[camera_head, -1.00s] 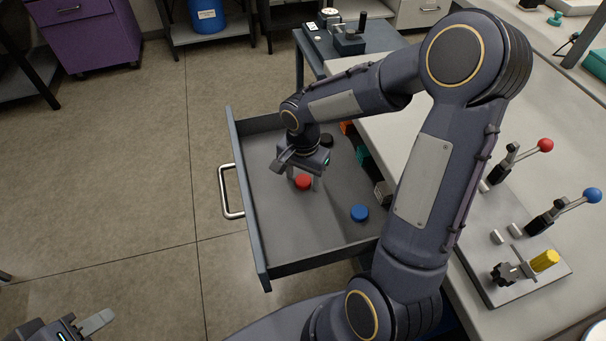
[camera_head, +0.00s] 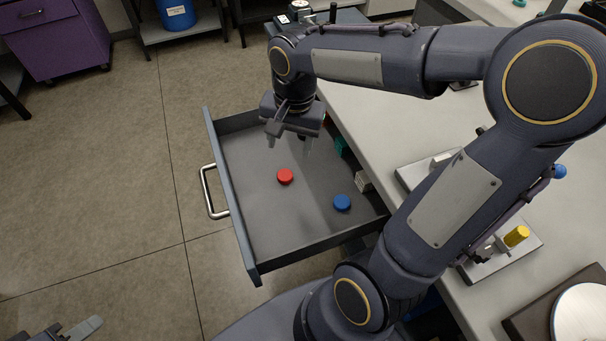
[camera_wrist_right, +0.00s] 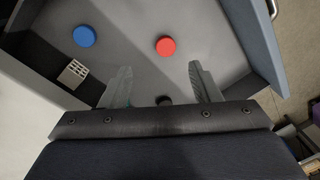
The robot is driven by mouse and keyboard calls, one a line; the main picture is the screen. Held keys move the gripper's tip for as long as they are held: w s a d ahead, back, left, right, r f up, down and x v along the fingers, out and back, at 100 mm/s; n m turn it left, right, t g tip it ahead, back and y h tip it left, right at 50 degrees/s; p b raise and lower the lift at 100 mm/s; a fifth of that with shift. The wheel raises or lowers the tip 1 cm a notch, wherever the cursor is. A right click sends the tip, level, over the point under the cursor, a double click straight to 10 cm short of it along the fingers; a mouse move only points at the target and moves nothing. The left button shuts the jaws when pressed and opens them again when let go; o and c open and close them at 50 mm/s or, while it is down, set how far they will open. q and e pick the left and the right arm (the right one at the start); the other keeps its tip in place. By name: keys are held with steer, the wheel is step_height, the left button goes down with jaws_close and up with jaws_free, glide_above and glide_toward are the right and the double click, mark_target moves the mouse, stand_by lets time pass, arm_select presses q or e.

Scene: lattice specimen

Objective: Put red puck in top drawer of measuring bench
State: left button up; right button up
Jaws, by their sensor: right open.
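The red puck (camera_head: 285,176) lies flat on the floor of the pulled-out top drawer (camera_head: 263,262). It also shows in the right wrist view (camera_wrist_right: 166,46), beyond the fingertips and apart from them. My right gripper (camera_head: 291,146) is open and empty above the drawer, toward its far end. In the right wrist view its two fingers (camera_wrist_right: 160,80) are spread with nothing between them. My left gripper (camera_head: 85,328) is only partly in view at the bottom left corner, with one finger showing; its other finger is hidden.
A blue puck (camera_head: 342,202) lies in the drawer near the red one. A pale gridded block (camera_head: 363,181) and teal and black items are by the bench side. The bench top (camera_head: 385,120) carries a plate with a yellow-knobbed clamp (camera_head: 516,237). Floor left of the drawer handle (camera_head: 210,190) is clear.

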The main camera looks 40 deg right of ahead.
steer(key=s+a+n+t+y, duration=0.3)
steer(key=s+n, duration=0.5)
steer(key=s, duration=0.5)
steer(key=shift+s+a+r+t, duration=0.35)
steer(key=shift+a+t, duration=0.25)
steer(key=shift+t, duration=0.2)
